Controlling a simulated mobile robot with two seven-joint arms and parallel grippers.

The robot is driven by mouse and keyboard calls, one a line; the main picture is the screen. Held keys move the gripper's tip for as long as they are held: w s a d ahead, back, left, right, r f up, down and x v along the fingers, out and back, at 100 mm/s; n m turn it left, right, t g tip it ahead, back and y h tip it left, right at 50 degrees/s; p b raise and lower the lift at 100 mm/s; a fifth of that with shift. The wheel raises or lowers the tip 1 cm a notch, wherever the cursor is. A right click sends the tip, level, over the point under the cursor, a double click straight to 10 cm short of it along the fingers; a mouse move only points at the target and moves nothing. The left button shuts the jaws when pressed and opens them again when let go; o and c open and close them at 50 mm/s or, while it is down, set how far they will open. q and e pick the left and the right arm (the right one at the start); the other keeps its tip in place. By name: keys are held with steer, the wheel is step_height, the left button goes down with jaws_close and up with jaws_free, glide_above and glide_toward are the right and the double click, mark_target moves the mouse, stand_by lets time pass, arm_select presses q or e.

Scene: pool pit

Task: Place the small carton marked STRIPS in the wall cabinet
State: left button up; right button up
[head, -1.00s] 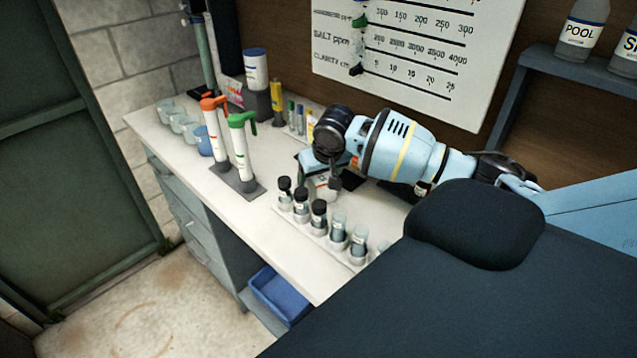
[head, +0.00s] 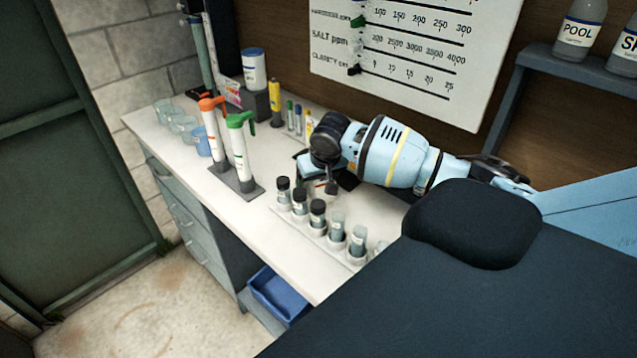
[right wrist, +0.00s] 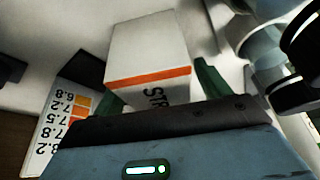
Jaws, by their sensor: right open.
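The small carton (right wrist: 150,50) shows in the right wrist view as a white box with an orange band and the letters STR; the rest of its marking is hidden behind my gripper's body. My right gripper (right wrist: 160,92) is open, with a dark green finger showing on each side of the carton. I cannot tell whether either finger touches it. In the head view my right gripper (head: 325,178) is low over the bench, behind the vial rack, and mostly hides the carton. My left gripper and the wall cabinet are not in view.
A rack of several vials (head: 318,215) stands in front of my right gripper on the bench (head: 228,205). Two tall testers (head: 238,150), orange-topped and green-topped, stand to the left. A colour-scale block (right wrist: 62,115) is beside the carton. Bottles (head: 578,35) stand on the blue shelf (head: 560,65).

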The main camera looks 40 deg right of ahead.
steer(key=shift+f, duration=0.1)
stand_by(0.4)
steer(key=c, duration=1.1)
steer(key=shift+o, duration=0.2)
step_height(320, 180, up, 10)
steer(key=shift+r, duration=0.25)
